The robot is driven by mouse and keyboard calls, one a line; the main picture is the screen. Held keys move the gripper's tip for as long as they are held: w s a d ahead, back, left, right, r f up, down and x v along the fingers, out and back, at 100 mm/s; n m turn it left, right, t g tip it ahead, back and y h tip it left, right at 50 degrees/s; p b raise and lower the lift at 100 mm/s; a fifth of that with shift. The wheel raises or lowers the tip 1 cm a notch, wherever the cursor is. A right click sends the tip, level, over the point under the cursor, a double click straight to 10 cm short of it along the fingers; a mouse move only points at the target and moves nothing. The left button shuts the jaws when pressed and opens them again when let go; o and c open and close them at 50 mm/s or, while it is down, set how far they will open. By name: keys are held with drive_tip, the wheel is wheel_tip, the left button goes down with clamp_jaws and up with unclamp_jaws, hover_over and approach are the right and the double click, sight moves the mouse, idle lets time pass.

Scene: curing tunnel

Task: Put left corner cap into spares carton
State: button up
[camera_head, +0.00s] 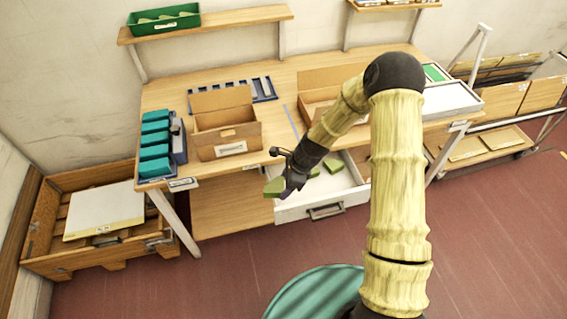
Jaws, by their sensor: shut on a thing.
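My gripper (284,184) is in front of the wooden table, above the left side of an open white drawer. It is shut on a green corner cap (273,187), which juts out to the left of the fingers. More green corner caps (333,166) lie in the drawer (346,196). An open brown carton (228,143) with a white label stands on the table, up and left of my gripper. Another open carton (306,82) stands farther right, partly hidden by my arm. I cannot read the labels to tell which is the spares carton.
Teal bins (155,152) stand at the table's left end. A blue rack (232,88) lies behind the left carton. A green tray (163,19) sits on the wall shelf. A wooden crate (37,232) is on the floor at left. Bare tabletop (278,112) shows between the cartons.

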drive_tip(key=s+d+f+n+g+h+b, duration=0.1)
drive_tip(key=d+f+n+g+h+b, duration=0.3)
drive_tip(key=d+f+n+b, duration=0.6)
drive_tip(key=d+f+n, duration=0.3)
drive_tip(key=d+n, duration=0.2)
drive_tip(key=n, duration=0.2)
drive_tip(key=shift+s+d+f+n, duration=0.15)
drive_tip(key=shift+d+f+n, duration=0.15)
drive_tip(key=shift+n, duration=0.1)
drive_tip(key=shift+g, duration=0.3)
